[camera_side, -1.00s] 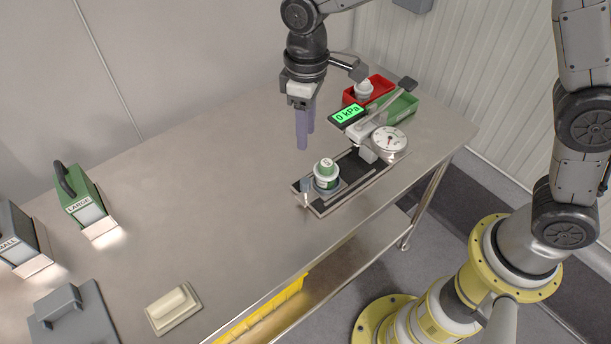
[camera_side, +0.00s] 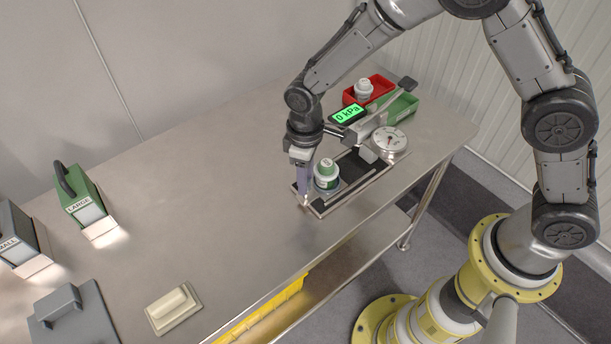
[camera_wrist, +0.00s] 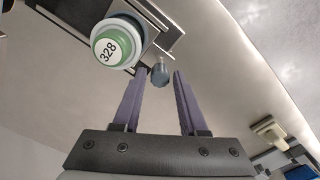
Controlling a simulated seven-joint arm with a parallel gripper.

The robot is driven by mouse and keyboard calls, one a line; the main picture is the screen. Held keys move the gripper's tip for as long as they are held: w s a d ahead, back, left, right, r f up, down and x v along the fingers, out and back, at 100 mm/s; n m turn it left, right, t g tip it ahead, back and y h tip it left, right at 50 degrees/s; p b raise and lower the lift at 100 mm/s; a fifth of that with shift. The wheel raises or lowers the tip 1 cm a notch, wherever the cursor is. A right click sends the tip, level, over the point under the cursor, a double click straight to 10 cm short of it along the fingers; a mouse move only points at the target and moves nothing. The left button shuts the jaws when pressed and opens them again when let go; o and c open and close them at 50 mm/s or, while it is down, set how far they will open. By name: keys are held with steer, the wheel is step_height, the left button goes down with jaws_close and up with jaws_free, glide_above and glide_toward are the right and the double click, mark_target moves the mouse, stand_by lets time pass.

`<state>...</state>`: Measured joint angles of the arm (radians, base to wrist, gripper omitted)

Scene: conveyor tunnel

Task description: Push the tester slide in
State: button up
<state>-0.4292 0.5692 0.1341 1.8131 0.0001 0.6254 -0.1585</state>
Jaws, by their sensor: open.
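The tester slide (camera_side: 341,186) is a flat tray at the front left end of the tester's dark track, and it sticks out from under the press head (camera_side: 366,133). A green-capped white bottle (camera_side: 325,174) stands upright on it; the cap reads 328 in the wrist view (camera_wrist: 108,51). A blue-grey knob (camera_wrist: 160,73) is at the slide's outer end. My gripper (camera_side: 304,194) is open and low at that end. In the wrist view, its purple fingertips (camera_wrist: 160,71) appear on either side of the knob. I cannot tell whether they touch it. In the side view the fingers hide the knob.
The display (camera_side: 348,114) reads 0 kPa beside a round dial (camera_side: 388,140). A red bin (camera_side: 376,87) with a white bottle and a green bin (camera_side: 404,107) stand behind. LARGE (camera_side: 82,204) and SMALL (camera_side: 20,243) boxes are far left. The table's middle is clear.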

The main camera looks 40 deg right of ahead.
steer(key=shift+f, duration=0.1)
jaws_close()
stand_by(1.4)
